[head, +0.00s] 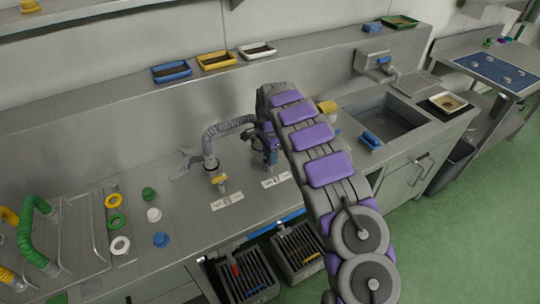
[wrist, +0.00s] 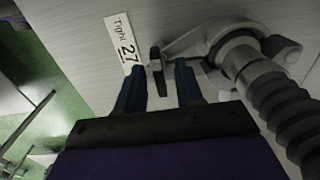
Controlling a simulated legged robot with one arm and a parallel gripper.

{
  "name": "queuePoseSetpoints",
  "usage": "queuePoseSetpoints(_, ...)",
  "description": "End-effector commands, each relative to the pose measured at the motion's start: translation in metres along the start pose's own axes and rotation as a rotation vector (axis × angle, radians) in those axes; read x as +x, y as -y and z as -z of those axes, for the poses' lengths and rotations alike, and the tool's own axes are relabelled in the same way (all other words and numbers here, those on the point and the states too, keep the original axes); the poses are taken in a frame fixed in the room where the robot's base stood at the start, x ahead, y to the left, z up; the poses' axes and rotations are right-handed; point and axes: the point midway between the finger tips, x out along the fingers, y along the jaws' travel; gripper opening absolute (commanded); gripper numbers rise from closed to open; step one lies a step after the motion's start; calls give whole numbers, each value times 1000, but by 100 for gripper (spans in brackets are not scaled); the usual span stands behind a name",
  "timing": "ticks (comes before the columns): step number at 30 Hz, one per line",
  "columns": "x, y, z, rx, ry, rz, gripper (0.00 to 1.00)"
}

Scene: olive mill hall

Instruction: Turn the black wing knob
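The black wing knob (wrist: 156,60) shows in the wrist view as a dark narrow wing seen nearly edge-on, beside a grey pipe fitting. My gripper (wrist: 159,67) is open, with one dark blue finger on each side of the knob. A gap shows between the wing and each finger, so I see no grip on it. In the head view my gripper (head: 271,158) points down at the steel bench near the hose fitting. There the knob is hidden or too small to tell from my gripper.
A grey ribbed hose (wrist: 285,105) on its fitting stands close right of my fingers in the wrist view. A white label (wrist: 124,42) lies left of the knob. In the head view a yellow knob (head: 218,179) is left of my gripper, and a sink (head: 385,117) lies right.

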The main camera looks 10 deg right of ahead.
Motion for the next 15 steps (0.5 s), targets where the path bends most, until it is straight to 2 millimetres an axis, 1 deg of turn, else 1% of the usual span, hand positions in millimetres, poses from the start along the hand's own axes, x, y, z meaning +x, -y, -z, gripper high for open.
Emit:
queuePoseSetpoints(5, 0, 0, 0, 0, 0, 0, 36)
queuePoseSetpoints(15, 0, 0, 0, 0, 0, 0, 5)
